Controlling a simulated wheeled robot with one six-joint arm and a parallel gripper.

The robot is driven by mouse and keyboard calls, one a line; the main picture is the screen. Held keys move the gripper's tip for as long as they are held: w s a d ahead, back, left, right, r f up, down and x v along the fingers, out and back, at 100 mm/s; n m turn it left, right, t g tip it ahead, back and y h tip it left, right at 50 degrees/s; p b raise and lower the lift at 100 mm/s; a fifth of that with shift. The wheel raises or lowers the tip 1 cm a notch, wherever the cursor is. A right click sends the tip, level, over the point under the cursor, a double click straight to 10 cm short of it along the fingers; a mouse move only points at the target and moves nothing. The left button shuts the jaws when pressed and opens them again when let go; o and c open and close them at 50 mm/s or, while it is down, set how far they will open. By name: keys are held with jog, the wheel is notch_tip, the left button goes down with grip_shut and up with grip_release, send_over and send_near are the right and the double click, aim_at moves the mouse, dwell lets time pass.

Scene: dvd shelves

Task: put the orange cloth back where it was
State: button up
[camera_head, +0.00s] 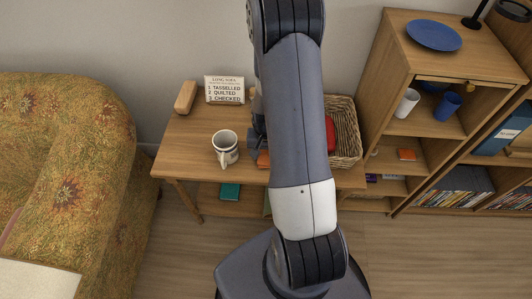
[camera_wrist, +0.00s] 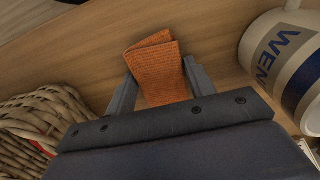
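A folded orange cloth (camera_wrist: 160,72) lies between the two fingers of my gripper (camera_wrist: 160,68) in the wrist view. Its edges come close to both fingertips, but I cannot tell whether they press on it. The fingers stand well apart. In the head view a bit of the orange cloth (camera_head: 263,159) shows at the wooden table's (camera_head: 185,150) front part, left of my arm. My gripper (camera_head: 257,138) is low over the table there, mostly hidden by my arm. Whether the cloth rests on the table is unclear.
A mug (camera_head: 225,147) stands close left of my gripper; it is near in the wrist view (camera_wrist: 290,55). A wicker basket (camera_head: 345,135) with a red thing is right. A list card (camera_head: 224,90) and wooden block (camera_head: 186,97) stand behind. A small orange thing (camera_head: 406,154) lies on the shelf.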

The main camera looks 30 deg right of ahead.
aim_at(266, 155)
jog(key=o, duration=0.3)
jog(key=shift+o, duration=0.2)
notch_tip(266, 155, up, 12)
jog(key=p, duration=0.2)
jog(key=shift+r, duration=0.2)
